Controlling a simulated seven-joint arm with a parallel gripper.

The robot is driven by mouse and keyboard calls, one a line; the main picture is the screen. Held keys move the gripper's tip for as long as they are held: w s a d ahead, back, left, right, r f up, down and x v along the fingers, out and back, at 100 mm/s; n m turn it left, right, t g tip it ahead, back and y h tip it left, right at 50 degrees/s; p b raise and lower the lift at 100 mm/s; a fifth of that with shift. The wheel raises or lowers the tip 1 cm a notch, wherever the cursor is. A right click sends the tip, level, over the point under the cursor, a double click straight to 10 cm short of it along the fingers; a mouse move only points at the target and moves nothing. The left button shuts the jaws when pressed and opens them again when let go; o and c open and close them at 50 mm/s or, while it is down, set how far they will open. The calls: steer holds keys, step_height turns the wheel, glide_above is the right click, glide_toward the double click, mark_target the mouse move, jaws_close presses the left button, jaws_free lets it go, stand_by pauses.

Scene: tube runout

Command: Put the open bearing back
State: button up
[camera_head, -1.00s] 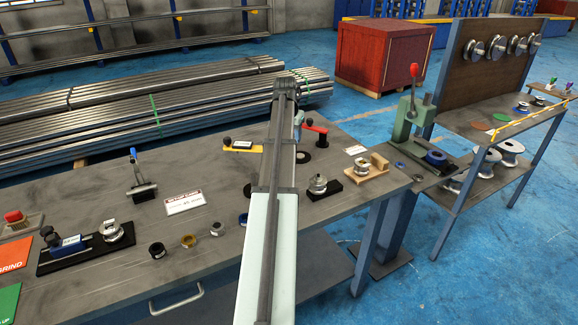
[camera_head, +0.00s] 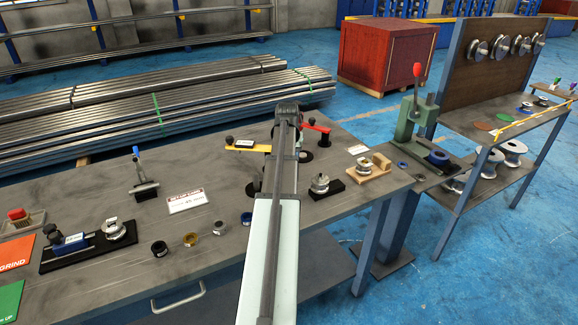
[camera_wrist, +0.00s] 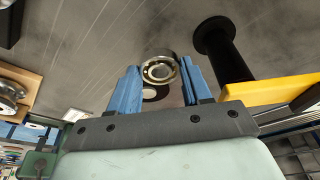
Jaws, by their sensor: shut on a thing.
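My gripper (camera_wrist: 160,88) has two blue fingers in the wrist view, shut on the open bearing (camera_wrist: 159,69). The bearing is a steel ring whose balls show between the inner and outer rings. It is held between the fingertips, above the grey bench. A dark round piece with a pale centre (camera_wrist: 152,93) shows behind it, partly covered. In the head view my arm hides the gripper and the bearing. A yellow bar (camera_head: 247,145) on a black post (camera_wrist: 222,45) is close beside the gripper, right of the fingers in the wrist view.
A red bar (camera_head: 316,127) is right of my arm. A black stand with a bearing (camera_head: 320,183) and a wooden stand (camera_head: 380,161) are on the bench's right. Several small rings (camera_head: 191,242) lie near the front. A green press (camera_head: 411,120) is beyond the right end.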

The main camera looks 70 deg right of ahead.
steer(key=shift+f, duration=1.9)
steer(key=o, duration=1.1)
steer(key=shift+f, duration=0.1)
steer(key=v, duration=1.2)
